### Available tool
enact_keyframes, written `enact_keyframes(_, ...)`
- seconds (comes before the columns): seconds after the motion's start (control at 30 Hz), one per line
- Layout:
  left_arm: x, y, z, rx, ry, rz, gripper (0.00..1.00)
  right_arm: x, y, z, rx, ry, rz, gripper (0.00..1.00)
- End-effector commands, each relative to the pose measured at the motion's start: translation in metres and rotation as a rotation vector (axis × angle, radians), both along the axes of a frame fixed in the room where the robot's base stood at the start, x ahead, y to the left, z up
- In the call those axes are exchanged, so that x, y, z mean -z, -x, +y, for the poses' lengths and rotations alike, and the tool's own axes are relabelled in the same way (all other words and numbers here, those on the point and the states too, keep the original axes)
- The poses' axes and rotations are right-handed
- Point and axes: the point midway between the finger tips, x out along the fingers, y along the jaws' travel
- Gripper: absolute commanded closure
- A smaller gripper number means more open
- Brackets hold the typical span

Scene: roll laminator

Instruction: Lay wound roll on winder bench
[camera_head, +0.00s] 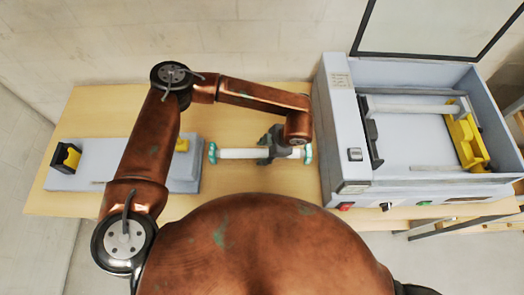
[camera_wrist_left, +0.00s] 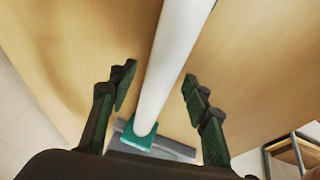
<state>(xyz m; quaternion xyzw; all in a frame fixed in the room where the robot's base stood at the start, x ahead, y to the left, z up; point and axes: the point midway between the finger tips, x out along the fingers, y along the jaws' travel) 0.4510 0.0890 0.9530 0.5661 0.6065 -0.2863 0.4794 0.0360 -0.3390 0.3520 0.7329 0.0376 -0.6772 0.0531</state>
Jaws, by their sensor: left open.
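The wound roll (camera_head: 240,154) is white with green end caps and lies left-to-right on the wooden table, between the winder bench and the laminator. The winder bench (camera_head: 92,165) is a low grey slab at the left with a black-and-yellow bracket (camera_head: 66,157) at its left end; my left arm hides part of it. My left gripper (camera_head: 272,148) is at the roll, nearer its right end. In the left wrist view the gripper (camera_wrist_left: 160,90) is open, with the roll (camera_wrist_left: 170,62) running between its fingers and gaps on both sides. My right gripper is not in view.
The grey laminator (camera_head: 342,130) stands close to the right of the roll, with its lid (camera_head: 430,28) raised and a yellow bracket (camera_head: 464,140) inside. A yellow part (camera_head: 182,145) shows at the winder bench's right side. Bare table (camera_head: 240,108) lies behind the roll.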

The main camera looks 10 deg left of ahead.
Motion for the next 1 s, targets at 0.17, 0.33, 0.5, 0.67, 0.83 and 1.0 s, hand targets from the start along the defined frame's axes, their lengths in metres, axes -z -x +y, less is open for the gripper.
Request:
enact_keyframes(0.17,-0.022,0.002,-0.011,0.002,0.002,-0.003,0.55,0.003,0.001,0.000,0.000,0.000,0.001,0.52)
enact_keyframes(0.33,-0.055,0.005,-0.027,0.003,0.003,-0.004,0.55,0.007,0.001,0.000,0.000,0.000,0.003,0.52)
enact_keyframes(0.5,-0.084,0.009,-0.040,0.002,0.002,-0.004,0.55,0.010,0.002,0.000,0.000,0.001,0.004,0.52)
enact_keyframes(0.67,-0.102,0.011,-0.047,0.000,0.002,-0.003,0.55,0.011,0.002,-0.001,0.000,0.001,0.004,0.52)
enact_keyframes(0.83,-0.108,0.012,-0.049,0.001,0.001,-0.001,0.55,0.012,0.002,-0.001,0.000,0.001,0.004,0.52)
enact_keyframes(1.0,-0.108,0.012,-0.050,0.000,0.001,0.000,0.55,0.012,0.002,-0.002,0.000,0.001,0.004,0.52)
